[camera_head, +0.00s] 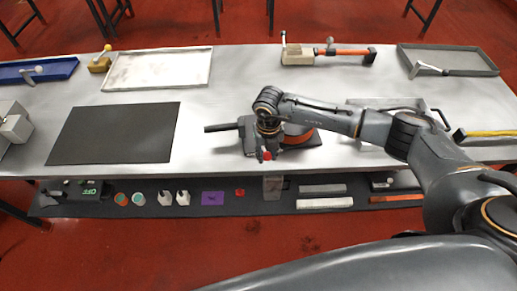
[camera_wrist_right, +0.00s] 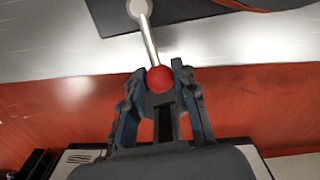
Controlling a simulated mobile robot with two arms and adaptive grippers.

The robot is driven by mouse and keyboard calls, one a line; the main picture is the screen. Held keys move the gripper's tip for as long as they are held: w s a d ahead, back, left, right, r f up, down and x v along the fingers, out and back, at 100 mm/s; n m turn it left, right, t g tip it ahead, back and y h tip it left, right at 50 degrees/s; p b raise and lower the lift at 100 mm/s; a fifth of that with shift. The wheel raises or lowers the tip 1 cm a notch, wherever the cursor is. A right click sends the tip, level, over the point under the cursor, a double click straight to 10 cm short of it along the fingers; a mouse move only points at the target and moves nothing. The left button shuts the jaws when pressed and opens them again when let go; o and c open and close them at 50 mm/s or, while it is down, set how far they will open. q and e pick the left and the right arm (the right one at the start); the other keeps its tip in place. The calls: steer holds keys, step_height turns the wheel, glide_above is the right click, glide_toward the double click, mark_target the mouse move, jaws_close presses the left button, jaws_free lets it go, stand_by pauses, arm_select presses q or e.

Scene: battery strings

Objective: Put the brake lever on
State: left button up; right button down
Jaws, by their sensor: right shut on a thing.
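My right gripper (camera_head: 266,150) is over the front middle of the table, pointing down. It is shut on the red ball knob of a lever (camera_wrist_right: 160,79), which I take to be the brake lever. Its silver rod runs away from the fingers to a pale round end (camera_wrist_right: 138,7) at the top of the wrist view. In the head view the red knob (camera_head: 266,156) shows below the fingers. A dark device (camera_head: 246,138) with a black handle and an orange-ringed part (camera_head: 302,137) sits right behind the gripper. The gripper hides whether the lever touches it. My left gripper is out of view.
A black mat (camera_head: 115,133) lies left of the device. A blue tray (camera_head: 60,68), a white tray (camera_head: 158,82) and a grey tray (camera_head: 470,71) stand behind. A vise-like fixture (camera_head: 298,54) is at the back. A lower shelf (camera_head: 110,184) holds several small parts.

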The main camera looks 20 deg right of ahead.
steer(key=shift+d, duration=0.15)
steer(key=shift+d+n+b, duration=0.4)
steer(key=shift+n+b, duration=0.1)
steer(key=shift+n, duration=0.2)
steer(key=shift+w+d+n, duration=0.1)
steer(key=shift+d+n, duration=0.15)
steer(key=shift+n, duration=0.25)
steer(key=shift+w+d+f+n+b, duration=0.1)
steer(key=shift+d+n+b, duration=0.45)
steer(key=shift+n+b, duration=0.3)
steer(key=shift+w+d+n, duration=0.1)
steer(key=shift+d+n, duration=0.1)
steer(key=shift+n, duration=0.25)
